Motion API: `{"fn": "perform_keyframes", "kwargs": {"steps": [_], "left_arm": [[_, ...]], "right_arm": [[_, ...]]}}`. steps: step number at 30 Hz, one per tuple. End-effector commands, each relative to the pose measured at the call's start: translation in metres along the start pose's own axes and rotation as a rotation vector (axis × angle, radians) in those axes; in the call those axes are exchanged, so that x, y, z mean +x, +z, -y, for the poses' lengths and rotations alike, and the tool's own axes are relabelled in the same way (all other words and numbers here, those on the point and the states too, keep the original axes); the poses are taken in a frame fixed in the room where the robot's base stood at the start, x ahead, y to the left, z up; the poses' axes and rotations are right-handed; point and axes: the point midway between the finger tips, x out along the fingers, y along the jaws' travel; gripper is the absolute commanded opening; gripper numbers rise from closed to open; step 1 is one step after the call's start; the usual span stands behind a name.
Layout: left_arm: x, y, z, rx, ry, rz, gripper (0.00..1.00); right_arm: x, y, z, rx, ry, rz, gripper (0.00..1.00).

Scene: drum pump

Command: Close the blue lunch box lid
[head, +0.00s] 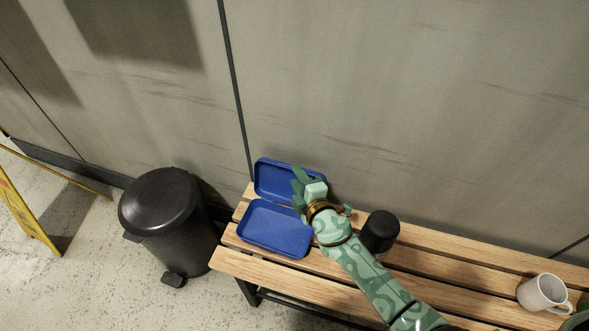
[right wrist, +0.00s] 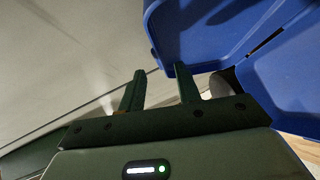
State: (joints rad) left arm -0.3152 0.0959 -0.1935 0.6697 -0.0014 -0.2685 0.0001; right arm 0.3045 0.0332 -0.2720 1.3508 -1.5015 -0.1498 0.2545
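The blue lunch box (head: 272,230) sits open on the left end of the wooden bench. Its blue lid (head: 272,178) is raised at the back, leaning toward the wall. In the right wrist view the lid (right wrist: 195,32) and the box (right wrist: 290,70) fill the upper right. My right gripper (head: 297,180) is at the lid's right part and covers some of it. In the right wrist view its two fingers (right wrist: 160,80) are apart with nothing seen between them. One fingertip is close to the lid's edge; I cannot tell whether it touches. My left gripper is out of view.
A black cylindrical container (head: 381,230) stands on the bench just right of my right forearm. A white mug (head: 543,292) is at the far right. A black pedal bin (head: 163,220) stands left of the bench. The grey wall (head: 400,100) is close behind.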

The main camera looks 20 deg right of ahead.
Motion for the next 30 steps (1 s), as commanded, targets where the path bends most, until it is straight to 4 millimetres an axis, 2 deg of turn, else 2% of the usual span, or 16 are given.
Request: {"fn": "perform_keyframes", "kwargs": {"steps": [3, 6, 16, 17, 20, 21, 30], "left_arm": [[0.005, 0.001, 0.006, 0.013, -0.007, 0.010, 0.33], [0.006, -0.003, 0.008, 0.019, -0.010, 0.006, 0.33], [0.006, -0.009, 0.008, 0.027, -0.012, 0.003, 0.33], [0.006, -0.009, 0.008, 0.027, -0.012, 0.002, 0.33], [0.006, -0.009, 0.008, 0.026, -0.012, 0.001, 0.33], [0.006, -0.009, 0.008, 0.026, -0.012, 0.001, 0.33], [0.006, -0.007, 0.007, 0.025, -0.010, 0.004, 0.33]], "right_arm": [[0.021, 0.001, 0.003, 0.000, -0.002, 0.001, 0.33], [0.032, 0.001, 0.003, 0.001, -0.003, 0.001, 0.33], [0.038, 0.000, 0.000, 0.000, -0.001, 0.001, 0.33], [0.038, 0.000, 0.000, 0.000, -0.001, 0.001, 0.30], [0.038, 0.000, 0.000, 0.000, 0.000, 0.001, 0.03], [0.038, 0.000, 0.000, 0.000, 0.000, 0.001, 0.00], [0.037, 0.000, 0.001, 0.000, -0.001, 0.001, 0.00]]}}
